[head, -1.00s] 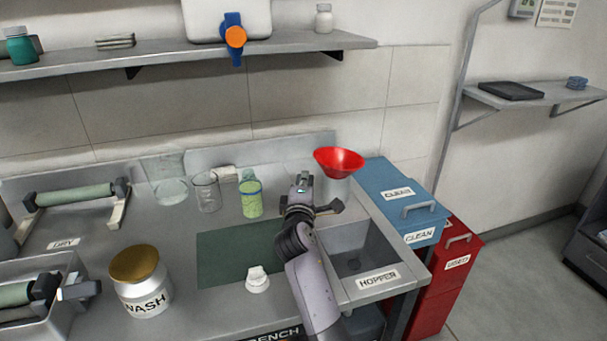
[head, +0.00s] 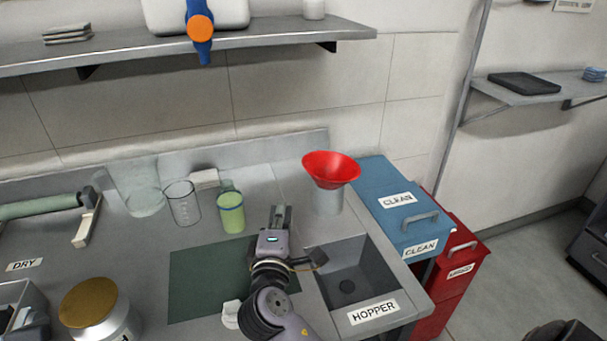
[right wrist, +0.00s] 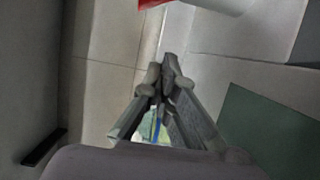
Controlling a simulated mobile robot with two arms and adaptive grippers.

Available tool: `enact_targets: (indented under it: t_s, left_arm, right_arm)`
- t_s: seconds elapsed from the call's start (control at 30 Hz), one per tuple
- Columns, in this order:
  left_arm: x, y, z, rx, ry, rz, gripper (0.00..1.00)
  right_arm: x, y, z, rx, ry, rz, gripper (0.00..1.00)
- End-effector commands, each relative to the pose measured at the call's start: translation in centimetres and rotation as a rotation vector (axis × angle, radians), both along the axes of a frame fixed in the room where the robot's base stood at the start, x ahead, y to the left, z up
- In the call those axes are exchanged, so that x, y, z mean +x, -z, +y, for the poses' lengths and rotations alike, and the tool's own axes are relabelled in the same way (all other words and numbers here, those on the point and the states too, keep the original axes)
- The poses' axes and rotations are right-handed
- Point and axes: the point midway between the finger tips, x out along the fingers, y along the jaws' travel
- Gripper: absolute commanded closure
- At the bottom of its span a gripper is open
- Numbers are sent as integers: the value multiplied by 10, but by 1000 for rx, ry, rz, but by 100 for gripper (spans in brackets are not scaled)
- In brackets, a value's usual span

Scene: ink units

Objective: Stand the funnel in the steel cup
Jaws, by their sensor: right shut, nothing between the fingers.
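The red funnel (head: 331,169) stands mouth up in the steel cup (head: 327,203), at the back right of the bench by the blue bin. Its spout is hidden inside the cup. My right gripper (head: 281,214) is in front and to the left of the cup, apart from both, above the back edge of the green mat. In the right wrist view, the fingers of the gripper (right wrist: 166,72) meet with nothing between them. A bit of the red funnel (right wrist: 150,3) and the pale cup (right wrist: 225,3) show at its top edge. My left gripper is out of view.
A jar of green liquid (head: 231,212), a glass beaker (head: 182,203) and a larger clear vessel (head: 140,190) stand left of my gripper. The hopper sink (head: 350,280) lies to the right, the blue bin (head: 385,195) beyond. The green mat (head: 205,280) is mostly clear.

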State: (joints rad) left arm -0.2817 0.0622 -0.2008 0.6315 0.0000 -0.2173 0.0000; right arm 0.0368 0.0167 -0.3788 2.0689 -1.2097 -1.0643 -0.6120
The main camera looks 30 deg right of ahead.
Motion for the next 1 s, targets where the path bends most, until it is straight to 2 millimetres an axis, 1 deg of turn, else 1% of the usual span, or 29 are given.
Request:
enact_targets:
  t_s: [0.03, 0.07, 0.13, 0.17, 0.27, 0.3, 0.4, 0.47, 0.57, 0.67, 0.7, 0.83, 0.9, 1.0]
  left_arm:
    - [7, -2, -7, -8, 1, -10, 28]
    - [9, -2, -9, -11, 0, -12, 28]
    - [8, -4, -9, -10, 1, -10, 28]
    - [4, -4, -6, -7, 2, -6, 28]
    - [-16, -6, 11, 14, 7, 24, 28]
    - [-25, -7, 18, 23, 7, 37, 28]
    - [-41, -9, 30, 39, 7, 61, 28]
    - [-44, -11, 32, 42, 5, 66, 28]
    - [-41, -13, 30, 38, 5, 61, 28]
    - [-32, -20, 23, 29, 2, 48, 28]
    - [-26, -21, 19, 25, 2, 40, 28]
    - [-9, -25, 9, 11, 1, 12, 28]
    - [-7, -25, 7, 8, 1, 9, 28]
    - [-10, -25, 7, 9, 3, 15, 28]
  right_arm:
    - [0, 0, 0, 0, 0, 0, 100]
    - [2, 0, -1, -1, 0, -1, 100]
    - [9, -1, -6, -2, 1, -1, 100]
    - [13, -1, -8, -2, 1, -2, 100]
    - [29, -2, -19, -3, 2, -1, 100]
    - [37, -2, -24, -4, 2, 0, 100]
    - [56, -2, -37, -3, 2, -1, 100]
    - [66, -1, -44, -3, 3, -1, 100]
    - [83, -1, -55, -3, 3, -1, 100]
    - [75, 0, -71, -3, 2, 2, 100]
    - [73, -1, -76, -2, 1, 1, 100]
    - [69, 1, -86, 0, 0, 1, 100]
    - [68, 1, -89, 0, 0, 1, 100]
    - [68, 1, -91, 1, 0, 1, 100]
